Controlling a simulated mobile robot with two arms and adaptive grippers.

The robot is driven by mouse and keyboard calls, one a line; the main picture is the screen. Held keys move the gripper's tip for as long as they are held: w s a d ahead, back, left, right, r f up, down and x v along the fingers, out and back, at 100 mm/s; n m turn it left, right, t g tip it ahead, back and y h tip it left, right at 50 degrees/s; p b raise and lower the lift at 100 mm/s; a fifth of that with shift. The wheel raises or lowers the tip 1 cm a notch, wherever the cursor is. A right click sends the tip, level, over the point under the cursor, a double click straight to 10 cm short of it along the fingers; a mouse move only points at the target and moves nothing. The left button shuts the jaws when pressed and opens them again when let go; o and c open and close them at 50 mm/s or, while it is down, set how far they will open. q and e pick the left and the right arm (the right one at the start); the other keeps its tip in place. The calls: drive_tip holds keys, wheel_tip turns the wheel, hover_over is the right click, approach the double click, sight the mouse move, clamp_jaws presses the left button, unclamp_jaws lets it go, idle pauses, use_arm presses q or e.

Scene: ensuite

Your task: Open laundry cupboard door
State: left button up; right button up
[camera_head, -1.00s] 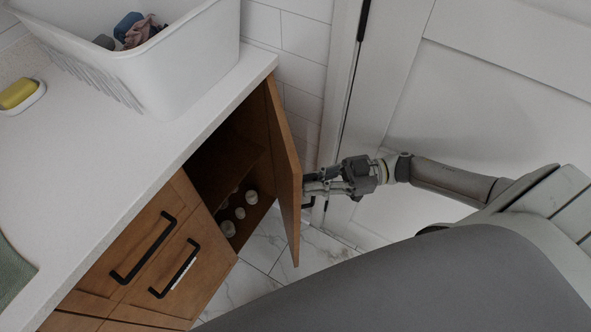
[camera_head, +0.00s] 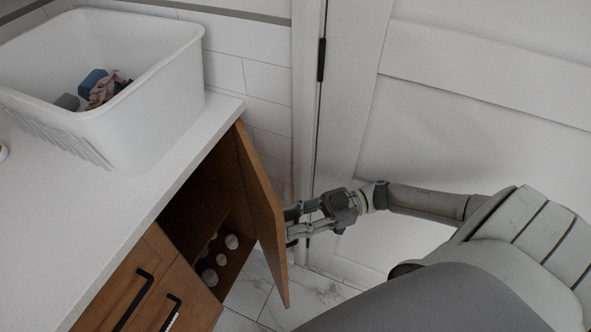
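The laundry cupboard door (camera_head: 261,214) is brown wood and stands swung out from the cabinet, showing the dark inside of the cupboard (camera_head: 196,212). Several small pale round items (camera_head: 221,260) are inside. My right gripper (camera_head: 292,224) is at the outer face of the door, on its right side. Its fingers point left toward the door, and their tips are partly hidden behind the door's edge. I cannot tell whether they hold the handle, which is hidden here. My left gripper is not in view.
A white basket (camera_head: 160,105) with some cloth items stands on the white countertop (camera_head: 110,205). Other cabinet fronts with black handles (camera_head: 133,298) are at lower left. A white room door (camera_head: 470,110) and wall are close behind my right arm. Marble floor (camera_head: 262,290) shows below.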

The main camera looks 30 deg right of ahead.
sight(278, 202)
wheel_tip(278, 202, up, 10)
idle(0.6)
